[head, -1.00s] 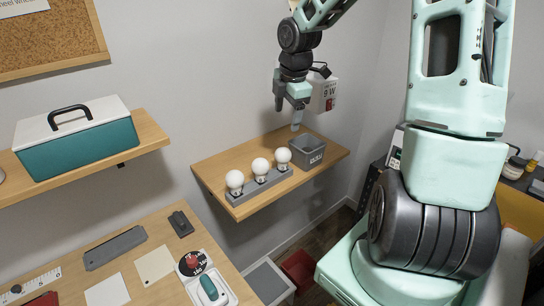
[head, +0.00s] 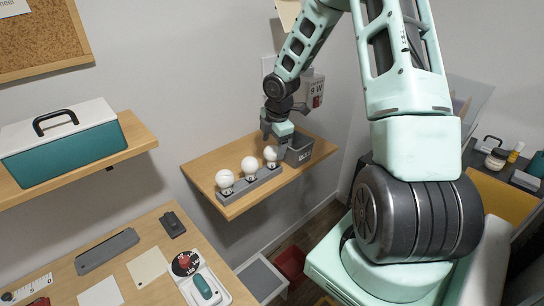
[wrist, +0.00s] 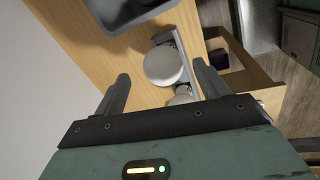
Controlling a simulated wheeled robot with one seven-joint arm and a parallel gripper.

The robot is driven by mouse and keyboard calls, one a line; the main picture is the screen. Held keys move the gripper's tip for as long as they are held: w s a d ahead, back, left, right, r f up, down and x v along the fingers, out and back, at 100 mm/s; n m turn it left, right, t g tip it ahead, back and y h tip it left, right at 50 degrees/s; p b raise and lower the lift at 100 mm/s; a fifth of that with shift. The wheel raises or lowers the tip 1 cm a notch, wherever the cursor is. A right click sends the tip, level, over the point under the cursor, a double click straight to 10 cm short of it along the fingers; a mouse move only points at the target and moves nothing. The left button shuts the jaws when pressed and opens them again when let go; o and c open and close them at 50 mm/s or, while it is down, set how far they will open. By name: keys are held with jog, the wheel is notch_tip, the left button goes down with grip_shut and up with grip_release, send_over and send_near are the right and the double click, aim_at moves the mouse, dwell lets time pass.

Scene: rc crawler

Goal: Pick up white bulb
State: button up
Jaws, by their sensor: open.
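Three white bulbs stand upright in a row in a grey holder (head: 240,191) on a wooden wall shelf: a left bulb (head: 224,179), a middle bulb (head: 249,165) and a right bulb (head: 270,153). My gripper (head: 273,146) is open and empty, pointing down at the right bulb in the head view. In the wrist view one bulb (wrist: 165,66) shows between and beyond my open fingers (wrist: 161,78), with no visible contact. A second bulb (wrist: 182,96) is partly hidden behind my gripper's body.
A grey bin (head: 300,153) stands on the shelf (head: 232,208) close to the right bulb, beside my gripper. It also shows at the top of the wrist view (wrist: 125,14). A white box marked 9 W (head: 316,90) is on the wall behind. A teal toolbox (head: 65,150) sits on the left shelf.

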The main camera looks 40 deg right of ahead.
aim_at(272, 159)
jog(key=f, duration=0.3)
jog(key=f+p, duration=0.1)
jog(key=shift+w+d+f, duration=0.1)
jog(key=shift+w+f, duration=0.15)
jog(key=shift+f, duration=0.05)
jog(key=c, duration=1.1)
